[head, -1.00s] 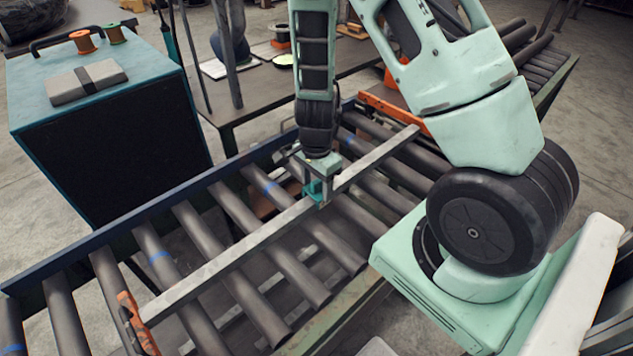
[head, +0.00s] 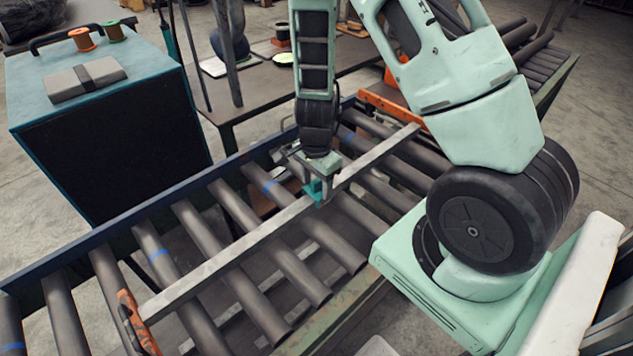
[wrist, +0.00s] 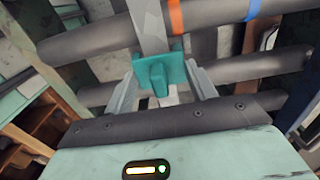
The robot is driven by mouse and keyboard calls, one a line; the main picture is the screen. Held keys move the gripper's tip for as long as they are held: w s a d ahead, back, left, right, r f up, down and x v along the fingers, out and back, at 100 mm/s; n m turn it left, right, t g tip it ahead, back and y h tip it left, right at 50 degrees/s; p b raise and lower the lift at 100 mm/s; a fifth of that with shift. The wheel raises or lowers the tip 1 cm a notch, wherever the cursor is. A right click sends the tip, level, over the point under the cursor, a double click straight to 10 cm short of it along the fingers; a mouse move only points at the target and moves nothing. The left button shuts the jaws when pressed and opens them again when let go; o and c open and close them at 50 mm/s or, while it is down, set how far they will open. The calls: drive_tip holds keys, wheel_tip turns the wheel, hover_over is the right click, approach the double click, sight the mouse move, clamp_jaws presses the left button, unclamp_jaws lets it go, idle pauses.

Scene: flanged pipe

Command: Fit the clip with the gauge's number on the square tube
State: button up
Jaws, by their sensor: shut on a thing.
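The square tube (head: 235,250) is a long grey bar lying slantwise across the rollers; it also shows in the wrist view (wrist: 150,28), running away from my gripper. A teal clip (head: 317,190) is at the tube's middle, and in the wrist view the clip (wrist: 160,72) sits between my fingertips, over the tube. My gripper (head: 314,182) points down and is shut on the clip. In the wrist view its grey fingers stand on both sides of the clip. I cannot tell whether the clip is seated on the tube. No gauge or number is readable.
Orange clamps hold the tube's near end (head: 137,322) and stand near its far end (head: 395,110). Blue bands (head: 160,256) mark some rollers. A teal cabinet (head: 110,120) stands at left with spools on top. A work table (head: 262,92) stands behind.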

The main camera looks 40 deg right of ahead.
sight(316, 180)
drive_tip(key=shift+f+b, duration=0.35)
drive_tip(key=shift+f, duration=0.15)
drive_tip(key=o, duration=1.1)
wheel_tip(316, 180, up, 18)
drive_tip(key=p, duration=0.3)
drive_tip(key=shift+f, duration=0.25)
